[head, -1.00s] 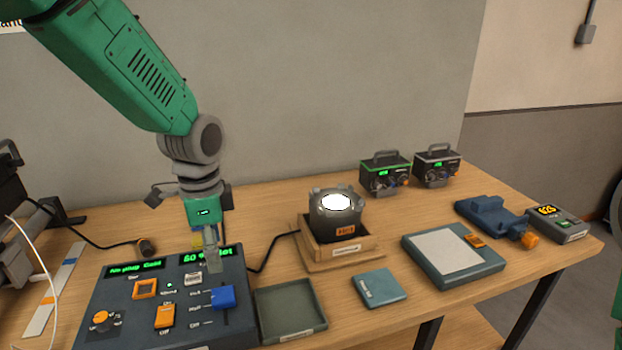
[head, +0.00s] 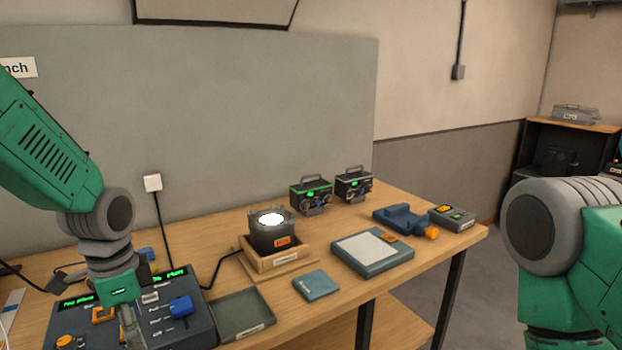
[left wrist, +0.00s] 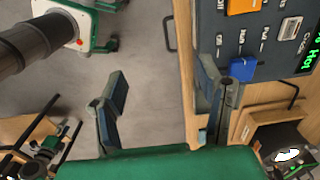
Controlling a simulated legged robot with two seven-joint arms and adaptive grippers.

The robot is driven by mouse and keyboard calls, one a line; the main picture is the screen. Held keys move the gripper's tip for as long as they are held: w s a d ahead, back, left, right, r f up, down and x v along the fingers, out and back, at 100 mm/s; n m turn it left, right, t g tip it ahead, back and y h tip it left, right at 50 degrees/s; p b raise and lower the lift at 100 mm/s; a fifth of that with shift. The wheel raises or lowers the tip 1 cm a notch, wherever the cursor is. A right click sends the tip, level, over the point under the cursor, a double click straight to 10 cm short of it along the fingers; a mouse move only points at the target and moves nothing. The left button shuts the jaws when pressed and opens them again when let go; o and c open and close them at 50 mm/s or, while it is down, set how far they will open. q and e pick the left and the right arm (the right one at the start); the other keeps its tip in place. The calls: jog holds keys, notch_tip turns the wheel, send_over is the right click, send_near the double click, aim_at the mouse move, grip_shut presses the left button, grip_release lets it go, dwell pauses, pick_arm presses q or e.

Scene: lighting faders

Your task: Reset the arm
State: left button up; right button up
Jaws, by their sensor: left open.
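My left gripper (head: 131,332) hangs over the left part of the dark control panel (head: 196,328) in the head view and hides some of it. In the left wrist view my left gripper (left wrist: 165,100) is open, with nothing between its fingers. The panel (left wrist: 215,22) shows at the upper right there, with an orange switch (left wrist: 243,6) and a blue fader knob (left wrist: 243,68). The blue knob (head: 181,306) also shows in the head view, right of the gripper. My right arm stands at the right of the head view; its gripper is out of frame.
On the wooden table (head: 290,285) are a grey tray (head: 243,314), a round lit device (head: 272,232) in a wooden box, a teal pad (head: 316,285), a flat white-topped device (head: 372,252) and two small boxes with handles. A blue clamp-like tool (head: 402,218) lies at the right end.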

pick_arm(q)
jog(key=s+f+n+b, duration=0.2)
jog(key=s+f, duration=0.3)
jog(key=f, duration=0.5)
jog(key=s+d+f+n+b, duration=0.1)
jog(key=s+f+n+b, duration=0.3)
jog(key=f, duration=0.6)
jog(key=s+f+n+b, duration=0.1)
jog(key=s+f, duration=0.6)
jog(key=f, duration=0.2)
jog(key=s+f+n+b, duration=0.1)
jog(key=s+f+n, duration=0.2)
jog(key=s, duration=0.6)
notch_tip(320, 180, down, 3)
jog(key=shift+a+r+n+b, duration=0.15)
jog(key=shift+r+n+b, duration=0.05)
jog(key=shift+n+b, duration=0.1)
pick_arm(e)
notch_tip(320, 180, down, 9)
jog(key=shift+w, duration=0.35)
pick_arm(q)
jog(key=shift+w, duration=0.2)
